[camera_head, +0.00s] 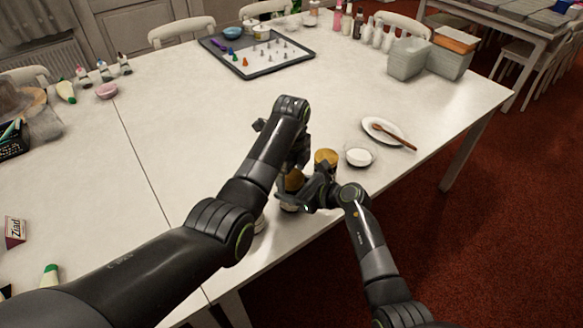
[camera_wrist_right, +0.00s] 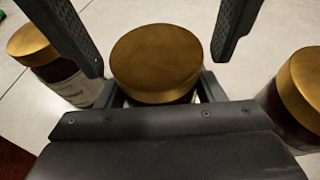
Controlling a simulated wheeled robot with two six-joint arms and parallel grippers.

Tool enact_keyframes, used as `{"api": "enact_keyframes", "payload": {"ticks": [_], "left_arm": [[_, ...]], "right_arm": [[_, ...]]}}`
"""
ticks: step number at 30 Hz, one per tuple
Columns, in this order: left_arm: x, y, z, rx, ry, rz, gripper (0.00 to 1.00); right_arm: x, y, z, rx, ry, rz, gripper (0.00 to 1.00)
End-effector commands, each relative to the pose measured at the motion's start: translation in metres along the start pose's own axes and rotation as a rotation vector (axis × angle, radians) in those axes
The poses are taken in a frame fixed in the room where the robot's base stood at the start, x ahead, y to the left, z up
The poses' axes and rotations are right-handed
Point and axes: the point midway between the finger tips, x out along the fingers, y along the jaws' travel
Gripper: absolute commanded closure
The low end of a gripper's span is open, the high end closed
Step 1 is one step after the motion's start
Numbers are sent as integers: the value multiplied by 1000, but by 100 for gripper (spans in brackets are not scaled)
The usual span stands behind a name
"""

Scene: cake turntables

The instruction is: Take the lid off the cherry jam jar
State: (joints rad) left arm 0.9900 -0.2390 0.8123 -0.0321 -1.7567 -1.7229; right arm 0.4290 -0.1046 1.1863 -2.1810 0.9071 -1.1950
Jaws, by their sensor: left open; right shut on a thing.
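A jam jar with a gold lid (camera_wrist_right: 156,57) stands upright in the middle of the right wrist view. In the head view its lid (camera_head: 294,181) is partly covered by my arms. My right gripper (camera_wrist_right: 160,97) is shut around the jar body below the lid. My left gripper (camera_head: 291,168) comes down from above. In the right wrist view its two dark fingers are apart on either side of the lid, with gaps between them and the lid. The held jar's label is hidden, so I cannot read its flavour.
Other gold-lidded jars stand to the left (camera_wrist_right: 36,45) and right (camera_wrist_right: 303,80) in the right wrist view. A small white bowl (camera_head: 359,157) and a plate (camera_head: 371,124) with a wooden spoon (camera_head: 396,137) are nearby. A tray (camera_head: 243,70) lies farther back; the table's middle is clear.

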Motion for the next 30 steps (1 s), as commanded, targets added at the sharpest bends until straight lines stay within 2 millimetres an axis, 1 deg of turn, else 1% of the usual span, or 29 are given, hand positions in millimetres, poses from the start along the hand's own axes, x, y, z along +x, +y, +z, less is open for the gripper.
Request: {"api": "enact_keyframes", "payload": {"ticks": [4, 5, 12, 15, 20, 23, 30], "left_arm": [[0, 0, 0, 0, 0, 0, 21], [0, 0, 0, 0, 0, 0, 24], [0, 0, 0, 0, 0, 0, 55], [0, 0, 0, 0, 0, 0, 66], [0, 0, 0, -55, 0, 0, 66], [0, 0, 0, -174, 0, -1, 66], [-1, 0, 0, -563, 0, -1, 66]], "right_arm": [[0, 1, 0, 2, -1, 1, 100], [0, 1, 0, 2, -1, 1, 100], [0, 1, 0, 2, -1, 1, 100], [0, 1, 0, 2, -1, 1, 100], [0, 1, 0, 2, -1, 2, 100], [0, 1, 0, 2, -1, 2, 100], [0, 1, 0, 2, -1, 2, 100]]}}
